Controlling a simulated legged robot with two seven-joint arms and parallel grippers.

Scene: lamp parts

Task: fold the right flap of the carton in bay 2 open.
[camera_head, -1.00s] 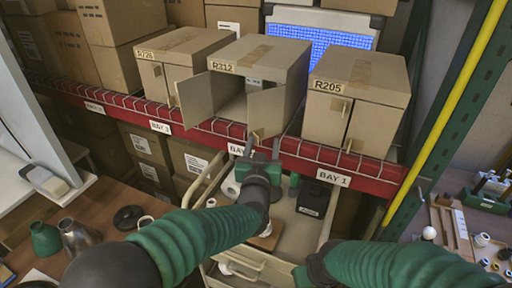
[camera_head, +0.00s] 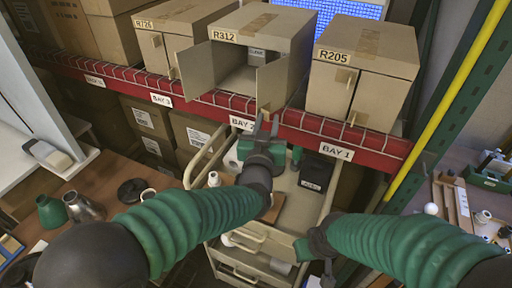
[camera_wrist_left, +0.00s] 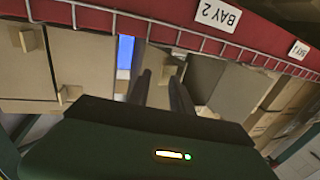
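The carton R312 (camera_head: 262,22) stands on the shelf above the BAY 2 label, its front open and its inside visible. Its left flap (camera_head: 196,72) is swung outward. Its right flap (camera_head: 272,84) stands partly out, with a small tab (camera_head: 265,108) low on its face. My left gripper (camera_head: 266,122) is just below this tab, fingers up and apart; contact is unclear. In the left wrist view the left gripper's fingers (camera_wrist_left: 160,90) show a gap with cardboard beyond. My right gripper (camera_head: 318,262) is low, away from the shelf; its fingers are unclear.
A closed carton R205 (camera_head: 362,75) stands on the right and carton R726 (camera_head: 160,50) on the left. The red shelf beam (camera_head: 310,130) with wire edge runs under them. A cart (camera_head: 290,205) with a black box stands below my left gripper.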

